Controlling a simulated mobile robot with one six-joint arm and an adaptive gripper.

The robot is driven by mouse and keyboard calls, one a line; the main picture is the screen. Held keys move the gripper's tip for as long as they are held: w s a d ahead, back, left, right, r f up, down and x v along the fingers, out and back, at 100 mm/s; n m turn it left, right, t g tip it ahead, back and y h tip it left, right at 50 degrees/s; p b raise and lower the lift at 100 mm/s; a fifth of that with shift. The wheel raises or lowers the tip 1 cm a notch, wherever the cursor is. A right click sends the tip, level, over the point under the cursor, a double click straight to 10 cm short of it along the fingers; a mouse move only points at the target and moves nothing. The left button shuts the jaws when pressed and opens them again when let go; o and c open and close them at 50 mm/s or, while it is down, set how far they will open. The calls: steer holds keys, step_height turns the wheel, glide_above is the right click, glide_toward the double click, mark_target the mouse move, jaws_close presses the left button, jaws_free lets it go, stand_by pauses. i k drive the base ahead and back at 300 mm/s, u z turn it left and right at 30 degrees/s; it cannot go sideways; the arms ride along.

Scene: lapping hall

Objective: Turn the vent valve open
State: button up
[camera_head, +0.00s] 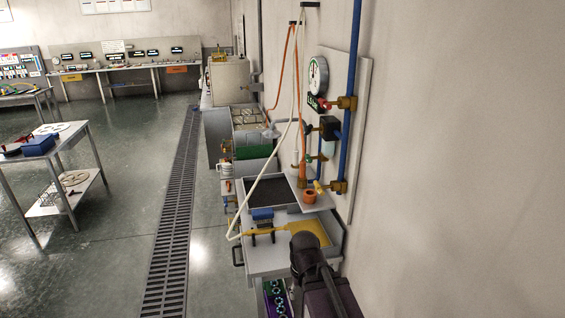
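A pale panel on the right wall carries a round white gauge (318,75) and a blue vertical pipe (350,85). Below the gauge, a small valve with a red handle (318,103) joins the pipe through a brass fitting (347,103). A dark unit with a clear bowl (328,135) sits lower. Near the panel's bottom is a yellow-tipped fitting (321,187) by another brass fitting. I cannot tell which of these is the vent valve, or whether it is open. My dark arm shows at the bottom, below the panel; no gripper fingers are visible.
A grey bench (270,262) below the panel holds a yellow flat piece (295,233) and a blue block (262,214). A white hose (262,180) and orange hoses (283,75) hang nearby. Left of the floor grating (172,230), open floor lies before a steel table (75,140).

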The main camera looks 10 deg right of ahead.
mark_target(319, 188)
steer(key=k, duration=1.35)
steer(key=u, duration=0.15)
steer(key=i, duration=1.75)
steer(key=z, duration=0.6)
